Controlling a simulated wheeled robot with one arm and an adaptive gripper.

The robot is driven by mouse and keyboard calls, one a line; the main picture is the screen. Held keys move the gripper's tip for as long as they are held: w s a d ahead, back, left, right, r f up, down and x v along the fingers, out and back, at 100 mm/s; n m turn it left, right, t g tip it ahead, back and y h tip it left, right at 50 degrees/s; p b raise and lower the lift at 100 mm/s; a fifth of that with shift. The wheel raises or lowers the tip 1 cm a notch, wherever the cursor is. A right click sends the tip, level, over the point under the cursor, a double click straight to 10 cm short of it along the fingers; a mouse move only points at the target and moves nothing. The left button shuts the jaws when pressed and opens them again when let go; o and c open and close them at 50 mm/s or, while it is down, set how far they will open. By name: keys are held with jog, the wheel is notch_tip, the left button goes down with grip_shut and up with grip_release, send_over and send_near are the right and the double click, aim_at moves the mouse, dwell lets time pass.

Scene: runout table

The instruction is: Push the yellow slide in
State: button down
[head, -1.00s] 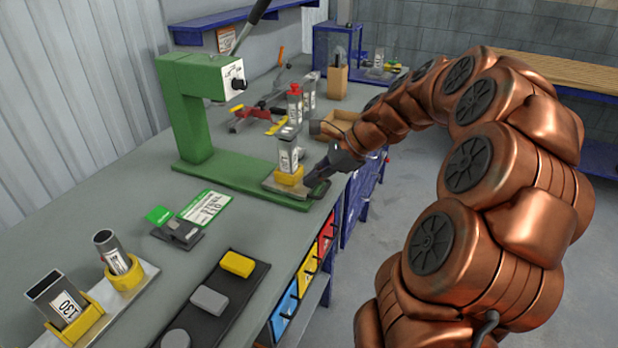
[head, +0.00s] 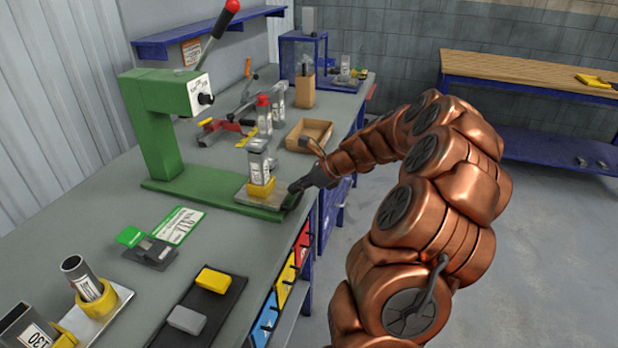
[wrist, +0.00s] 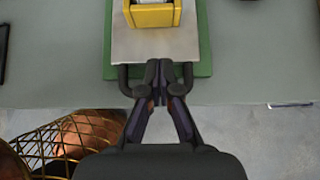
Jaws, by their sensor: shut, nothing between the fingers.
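The yellow slide (head: 262,187) is a yellow socket on a grey metal plate, holding an upright grey rectangular tube with a white label. It sits on the front end of the green press base (head: 205,187), in front of the press column. In the wrist view, the yellow socket (wrist: 152,14) is at top centre, its plate (wrist: 152,47) reaching toward me. A dark handle (wrist: 188,76) at the plate's near edge shows on both sides of my fingertips. My gripper (head: 297,187) is shut and empty at that edge; its fingertips (wrist: 158,70) appear between the handle's sides. Contact is unclear.
A green lever press (head: 150,115) stands behind the slide. A cardboard tray (head: 308,132) lies beyond my gripper. A second yellow socket (head: 95,297) with a tube and a dark mat (head: 205,315) with blocks are nearer. The bench's front edge runs below my wrist.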

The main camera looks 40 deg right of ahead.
aim_at(273, 190)
jog(key=shift+w+a+f+p, duration=0.15)
jog(key=shift+w+a, duration=0.25)
jog(key=shift+w, duration=0.25)
jog(key=shift+w+a+f+p, duration=0.1)
jog(key=shift+w+a+p, duration=0.1)
jog(key=shift+w+a, duration=0.35)
jog(key=shift+w+a+f+p, duration=0.15)
jog(key=shift+w+a, duration=0.1)
jog(key=shift+w, duration=0.55)
jog(key=shift+r, duration=0.1)
